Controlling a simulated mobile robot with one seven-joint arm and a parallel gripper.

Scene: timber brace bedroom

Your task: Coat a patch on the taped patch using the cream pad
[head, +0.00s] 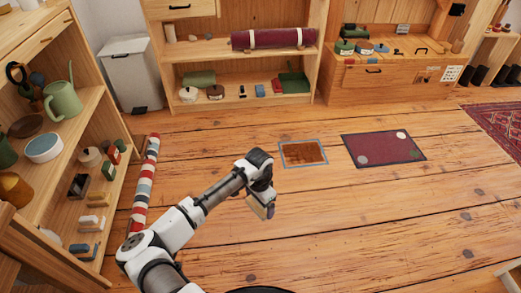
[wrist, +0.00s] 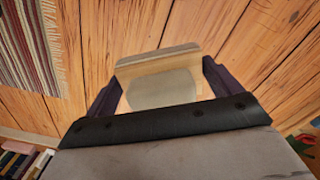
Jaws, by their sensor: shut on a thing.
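The taped patch (head: 303,153) is a dark, reddish-brown rectangle edged with blue tape, flat on the plank floor in the head view. My gripper (head: 262,205) hangs in front of it and to its left, apart from it and above the floor. It is shut on the cream pad (head: 260,208), which tilts downward. In the wrist view the pad (wrist: 157,62) sits between the two dark fingers, with a grey-beige strip along its far edge. My gripper's palm hides part of the pad. The patch is not seen in the wrist view.
A maroon mat (head: 385,149) with a few small round things lies right of the patch. A striped roll (head: 145,185) lies by the left shelf (head: 82,120), which is full of small goods. Low shelves stand behind. Open floor surrounds the patch in front.

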